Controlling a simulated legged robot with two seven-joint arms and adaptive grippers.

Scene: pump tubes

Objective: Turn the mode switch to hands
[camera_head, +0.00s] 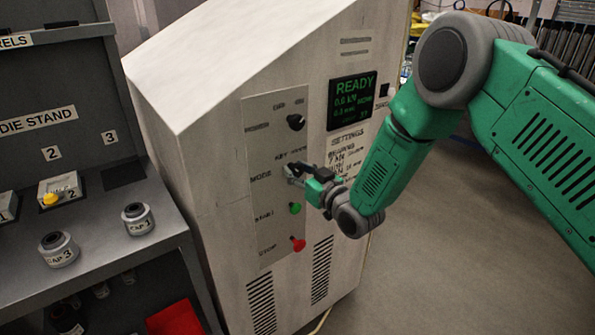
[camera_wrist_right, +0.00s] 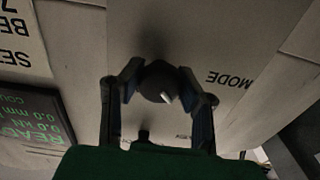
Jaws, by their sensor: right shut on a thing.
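The mode switch is a round dark knob (camera_wrist_right: 158,80) with a white mark, seen in the right wrist view beside the upside-down MODE label (camera_wrist_right: 230,79). Its white mark points toward the lower right of that view. My right gripper (camera_wrist_right: 159,84) has one finger on each side of the knob and is shut on it. In the head view my right gripper (camera_head: 291,172) reaches the control panel (camera_head: 262,140) at the MODE row and mostly hides the knob. My left gripper is not in view.
A black power knob (camera_head: 296,122) sits above, and a green start button (camera_head: 294,208) and red stop button (camera_head: 298,245) sit below. The display (camera_head: 352,100) reads READY. A grey die stand (camera_head: 95,245) with labelled caps stands at the left.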

